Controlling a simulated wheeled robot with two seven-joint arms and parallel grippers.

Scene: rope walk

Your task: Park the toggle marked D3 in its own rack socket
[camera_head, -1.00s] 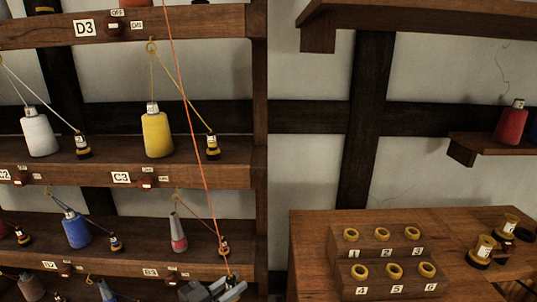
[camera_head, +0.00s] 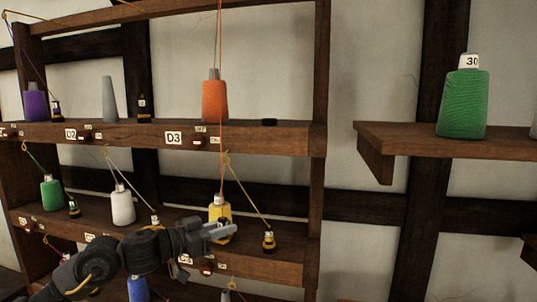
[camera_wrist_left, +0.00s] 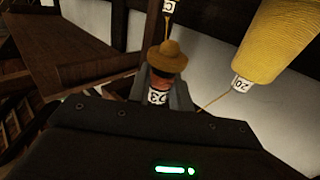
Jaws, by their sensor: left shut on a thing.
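My left gripper (camera_head: 228,230) is in front of the yellow cone (camera_head: 220,209) on the shelf below the D3 label (camera_head: 173,138). An orange thread (camera_head: 220,80) runs from above, past the orange cone (camera_head: 214,100), down towards the gripper. A dark round socket (camera_head: 269,122) lies empty on the D3 shelf, right of the orange cone. My right gripper is not in view.
A yellow-and-black toggle (camera_head: 269,241) stands right of the yellow cone, its thread tied to a hook. The rack's upright post (camera_head: 319,80) stands at the right. A side shelf (camera_head: 400,140) holds a green cone (camera_head: 463,100). Wall space between post and side shelf is clear.

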